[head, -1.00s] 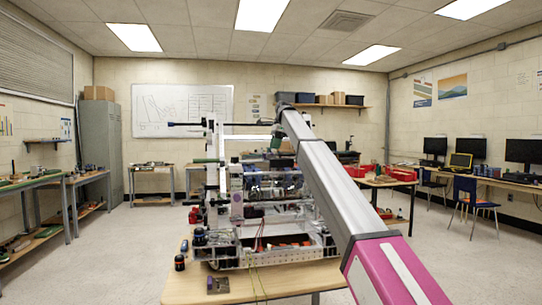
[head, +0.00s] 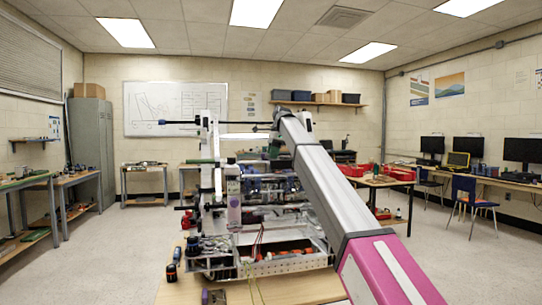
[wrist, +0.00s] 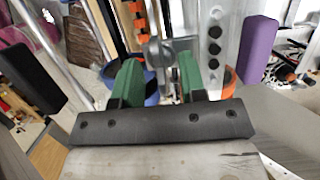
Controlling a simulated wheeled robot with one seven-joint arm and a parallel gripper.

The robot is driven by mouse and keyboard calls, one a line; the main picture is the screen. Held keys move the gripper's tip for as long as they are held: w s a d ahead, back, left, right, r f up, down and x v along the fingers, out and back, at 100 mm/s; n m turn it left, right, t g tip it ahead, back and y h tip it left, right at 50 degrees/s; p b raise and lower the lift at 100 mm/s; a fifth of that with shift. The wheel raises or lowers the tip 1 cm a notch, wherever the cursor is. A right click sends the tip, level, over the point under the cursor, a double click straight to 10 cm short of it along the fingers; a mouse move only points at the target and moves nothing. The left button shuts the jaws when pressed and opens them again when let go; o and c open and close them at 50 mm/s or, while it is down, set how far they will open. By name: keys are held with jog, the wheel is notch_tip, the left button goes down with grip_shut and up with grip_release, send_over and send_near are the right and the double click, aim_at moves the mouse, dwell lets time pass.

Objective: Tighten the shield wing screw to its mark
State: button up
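In the wrist view my gripper (wrist: 156,82) shows two green fingers standing apart with a gap between them. A grey metal piece with a rounded head (wrist: 160,53), which looks like the wing screw, stands just beyond that gap. I cannot tell whether a finger touches it, and I see no clear mark beside it. In the head view the roller intake machine (head: 280,268) stands on a wooden table, and my arm reaches across its right side. The fingers and the screw cannot be made out there.
In the wrist view a purple block (wrist: 259,48) and a grey plate with dark holes (wrist: 218,30) stand to the right, and a dark block (wrist: 28,78) to the left. In the head view a black-and-orange tool (head: 173,265) lies on the wooden table (head: 290,291), left of the machine.

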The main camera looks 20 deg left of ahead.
jog(key=shift+a+f, duration=0.1)
jog(key=shift+f, duration=0.1)
grip_shut()
jog(key=shift+m+t, duration=0.3)
jog(key=shift+m, duration=1.1)
jog(key=shift+m+t, duration=0.4)
jog(key=shift+m, duration=1)
jog(key=shift+s, duration=0.1)
jog(key=shift+m, duration=0.5)
jog(key=shift+m+t, duration=0.3)
jog(key=shift+m, duration=0.7)
